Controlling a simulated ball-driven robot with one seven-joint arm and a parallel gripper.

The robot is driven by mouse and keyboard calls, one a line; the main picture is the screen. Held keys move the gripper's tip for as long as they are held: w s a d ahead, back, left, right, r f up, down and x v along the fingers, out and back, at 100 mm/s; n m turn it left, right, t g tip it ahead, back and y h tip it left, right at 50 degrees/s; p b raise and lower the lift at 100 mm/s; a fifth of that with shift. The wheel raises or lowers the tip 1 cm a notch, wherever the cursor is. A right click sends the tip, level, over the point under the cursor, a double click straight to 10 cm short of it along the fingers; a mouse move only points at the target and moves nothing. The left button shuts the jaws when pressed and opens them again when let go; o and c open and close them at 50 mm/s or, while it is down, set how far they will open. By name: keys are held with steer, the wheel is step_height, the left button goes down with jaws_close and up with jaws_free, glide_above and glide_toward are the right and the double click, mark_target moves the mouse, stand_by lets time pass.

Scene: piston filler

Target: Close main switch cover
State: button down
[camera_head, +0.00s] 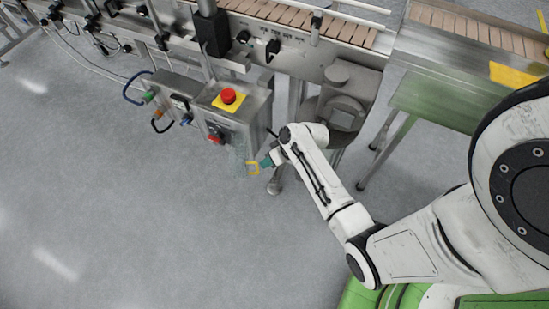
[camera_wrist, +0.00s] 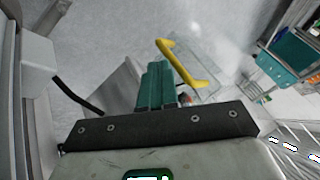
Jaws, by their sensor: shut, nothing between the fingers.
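The red main switch (camera_head: 215,137) is on the front of the grey control box (camera_head: 238,132). A clear cover with a yellow handle (camera_head: 252,168) stands open, swung out from the box to the right of the switch. My gripper (camera_head: 265,162) has teal fingers, which are shut and empty just right of the handle. In the wrist view the shut fingers (camera_wrist: 157,70) point toward the yellow handle (camera_wrist: 187,66) and clear cover (camera_wrist: 210,65). Whether they touch is unclear. A small red part shows beside the fingers, mostly hidden.
A red emergency button (camera_head: 228,96) on a yellow plate tops the box. Cables and connectors (camera_head: 150,97) are to its left. The grey floor (camera_head: 120,220) in front is clear.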

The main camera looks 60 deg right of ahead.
mark_target(244, 175)
steer(key=shift+w+a+f, duration=0.15)
steer(key=shift+w+f, duration=0.1)
steer(key=shift+f, duration=0.15)
steer(key=shift+a, duration=0.15)
steer(key=a+m+h+p, duration=0.1)
steer(key=w+a+m+h+p, duration=0.1)
steer(key=a+m, duration=0.1)
steer(key=w+a+m+p, duration=0.1)
steer(key=a+p, duration=0.1)
steer(key=shift+w+a+r+t+h, duration=0.1)
steer(key=shift+w+a+t+h, duration=0.1)
steer(key=shift+t+h, duration=0.15)
steer(key=w+a+m+h+b, duration=0.15)
steer(key=w+a+b, duration=0.35)
steer(key=w, duration=0.8)
steer(key=w+d+m+g+h+b, duration=0.2)
steer(key=w+m+g+h+b, duration=0.1)
steer(key=w+m+b, duration=0.6)
steer(key=m+h+b, duration=0.1)
steer(key=b, duration=0.3)
steer(key=shift+d+h, duration=0.3)
steer(key=shift+h, duration=0.1)
steer(key=shift+d, duration=0.1)
